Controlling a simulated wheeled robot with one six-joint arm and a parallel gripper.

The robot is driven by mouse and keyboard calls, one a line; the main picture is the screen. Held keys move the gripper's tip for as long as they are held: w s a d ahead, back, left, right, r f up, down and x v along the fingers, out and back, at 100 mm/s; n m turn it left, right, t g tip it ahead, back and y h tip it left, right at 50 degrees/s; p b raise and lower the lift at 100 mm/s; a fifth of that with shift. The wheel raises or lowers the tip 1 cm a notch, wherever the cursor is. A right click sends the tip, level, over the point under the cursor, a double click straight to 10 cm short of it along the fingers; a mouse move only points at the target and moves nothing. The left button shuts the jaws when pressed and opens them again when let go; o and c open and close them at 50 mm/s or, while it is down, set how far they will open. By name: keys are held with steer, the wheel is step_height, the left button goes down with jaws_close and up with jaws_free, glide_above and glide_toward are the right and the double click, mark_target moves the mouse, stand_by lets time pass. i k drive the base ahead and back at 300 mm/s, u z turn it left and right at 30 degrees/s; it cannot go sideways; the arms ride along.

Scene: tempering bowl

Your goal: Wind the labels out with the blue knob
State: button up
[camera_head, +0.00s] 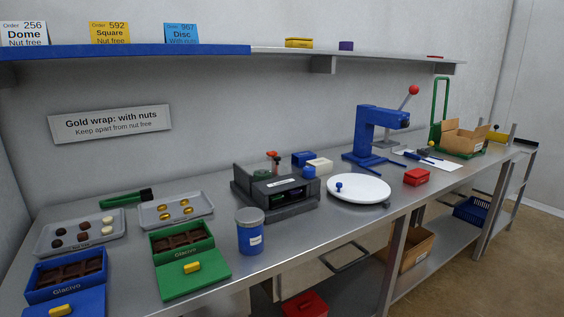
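No strip of labels coming out can be made out at this size. My gripper is not in view.
Green (184,242) and blue (66,278) chocolate boxes and trays fill the left. A blue press (372,135) stands behind the plate, and a red box (417,177) lies to its right.

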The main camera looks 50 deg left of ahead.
mark_target(308, 172)
steer(key=u, duration=0.85)
steer(key=i, duration=0.85)
steer(key=u, duration=0.95)
